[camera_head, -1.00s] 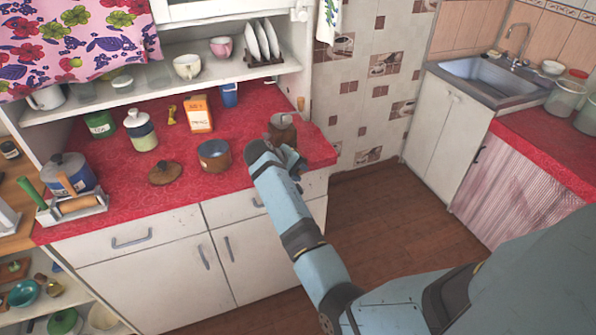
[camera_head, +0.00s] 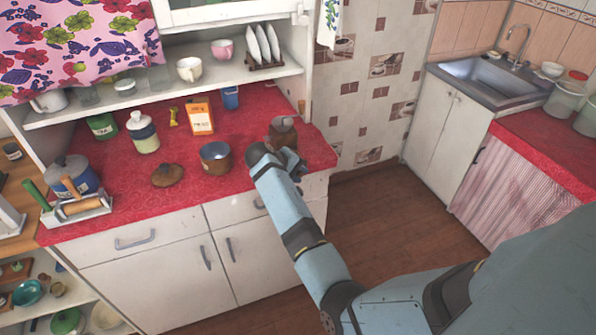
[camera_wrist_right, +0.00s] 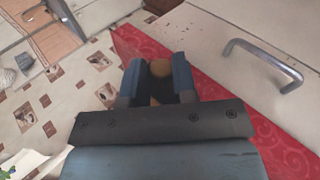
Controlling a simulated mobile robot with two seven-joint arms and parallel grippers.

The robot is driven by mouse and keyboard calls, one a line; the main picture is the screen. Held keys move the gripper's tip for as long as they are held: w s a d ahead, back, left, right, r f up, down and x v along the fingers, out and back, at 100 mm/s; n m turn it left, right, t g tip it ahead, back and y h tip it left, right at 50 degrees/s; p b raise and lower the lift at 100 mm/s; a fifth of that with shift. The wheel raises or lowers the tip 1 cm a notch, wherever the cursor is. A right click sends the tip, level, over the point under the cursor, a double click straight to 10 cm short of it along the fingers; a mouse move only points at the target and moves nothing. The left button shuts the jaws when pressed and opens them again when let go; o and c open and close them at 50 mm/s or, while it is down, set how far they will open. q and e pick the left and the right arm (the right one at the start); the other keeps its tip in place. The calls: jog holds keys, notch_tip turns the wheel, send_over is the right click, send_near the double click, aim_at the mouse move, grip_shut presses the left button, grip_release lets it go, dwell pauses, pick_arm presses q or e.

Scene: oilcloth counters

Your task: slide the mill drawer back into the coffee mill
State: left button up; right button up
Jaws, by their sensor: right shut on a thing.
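The coffee mill (camera_head: 283,132), brown with a grey top, stands upright near the right end of the red counter, partly hidden behind my right arm. My right gripper (camera_head: 296,170) is at its front, low by the counter's front edge. In the right wrist view the fingers (camera_wrist_right: 157,80) are shut around a small brown wooden piece with a rounded end, which I take to be the mill drawer (camera_wrist_right: 160,68). Most of the drawer is hidden by the fingers and wrist. I cannot tell how far it sits in the mill. My left gripper is not in view.
A copper pot (camera_head: 215,158), a round wooden lid (camera_head: 167,175), an orange box (camera_head: 200,116) and a blue cup (camera_head: 230,97) stand left of the mill. Cabinet fronts (camera_head: 160,270) with handles are below. The floor to the right (camera_head: 395,215) is clear.

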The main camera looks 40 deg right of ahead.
dwell(0.3)
jog(key=shift+w, duration=0.15)
jog(key=shift+w+d, duration=0.2)
jog(key=shift+w, duration=0.45)
jog(key=shift+w, duration=0.15)
jog(key=shift+w+d, duration=0.15)
jog(key=shift+w, duration=0.45)
jog(key=shift+b, duration=0.3)
jog(key=shift+w+d+b, duration=0.2)
jog(key=shift+w+b, duration=0.15)
jog(key=shift+w, duration=0.65)
jog(key=shift+w, duration=0.15)
